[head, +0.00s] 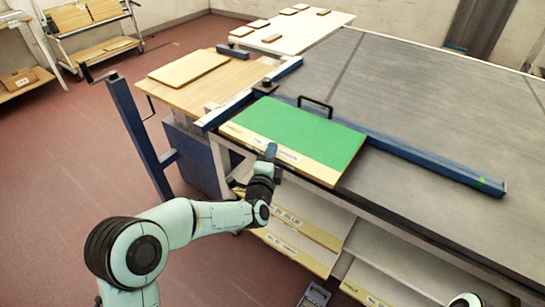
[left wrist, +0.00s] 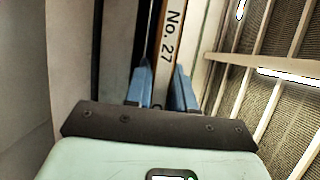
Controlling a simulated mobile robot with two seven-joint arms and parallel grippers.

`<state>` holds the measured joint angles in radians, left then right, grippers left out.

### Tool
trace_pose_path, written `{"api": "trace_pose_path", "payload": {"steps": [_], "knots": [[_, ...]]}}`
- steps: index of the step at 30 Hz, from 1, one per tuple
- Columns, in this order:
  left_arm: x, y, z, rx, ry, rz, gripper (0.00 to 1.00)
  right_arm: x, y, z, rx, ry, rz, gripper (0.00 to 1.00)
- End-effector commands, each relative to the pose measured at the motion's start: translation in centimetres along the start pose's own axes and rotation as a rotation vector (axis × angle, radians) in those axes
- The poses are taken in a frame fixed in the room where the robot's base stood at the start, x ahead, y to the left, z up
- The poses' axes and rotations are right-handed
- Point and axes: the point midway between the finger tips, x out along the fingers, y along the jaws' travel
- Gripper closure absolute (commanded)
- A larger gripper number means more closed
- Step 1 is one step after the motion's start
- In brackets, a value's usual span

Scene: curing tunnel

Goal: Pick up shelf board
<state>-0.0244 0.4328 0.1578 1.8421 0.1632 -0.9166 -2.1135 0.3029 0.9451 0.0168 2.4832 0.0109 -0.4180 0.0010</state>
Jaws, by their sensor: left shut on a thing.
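The shelf board (head: 310,133) has a green top and a pale wooden front strip with a label. It lies at the near left corner of the large dark table, its front edge at the table's front. My left gripper (head: 271,153) is at that front edge, near the label. In the left wrist view, the board's edge (left wrist: 171,35) reads "No. 27" and runs between the blue fingers of my left gripper (left wrist: 163,82). The gripper is shut on the board. Its fingertips are partly hidden in the head view. My right gripper is out of view.
The dark table (head: 430,110) carries a blue bar (head: 435,168) behind and right of the board, and a black handle (head: 316,104). A wooden side table (head: 218,82) with a pale board stands at left. Shelves with labelled boards (head: 300,225) lie below.

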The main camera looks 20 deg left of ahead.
Motion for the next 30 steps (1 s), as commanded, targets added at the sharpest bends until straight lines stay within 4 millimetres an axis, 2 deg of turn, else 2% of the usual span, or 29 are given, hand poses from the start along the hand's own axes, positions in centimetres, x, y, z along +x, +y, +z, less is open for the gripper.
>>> {"api": "trace_pose_path", "payload": {"steps": [1,8,21,27,30], "knots": [[0.0,-1.6,0.0,-0.003,-0.002,-0.017,1.0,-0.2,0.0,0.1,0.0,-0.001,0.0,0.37],[0.0,-5.9,0.0,-0.003,-0.002,-0.017,1.0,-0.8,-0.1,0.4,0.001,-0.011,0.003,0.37],[0.0,-15.1,0.0,-0.005,-0.002,-0.016,1.0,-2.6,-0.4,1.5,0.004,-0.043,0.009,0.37],[0.0,-17.5,0.1,-0.004,-0.003,-0.013,1.0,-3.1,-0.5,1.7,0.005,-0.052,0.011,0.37],[0.0,-18.0,0.1,-0.003,-0.003,-0.011,1.0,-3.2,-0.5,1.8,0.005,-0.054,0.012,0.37]]}}
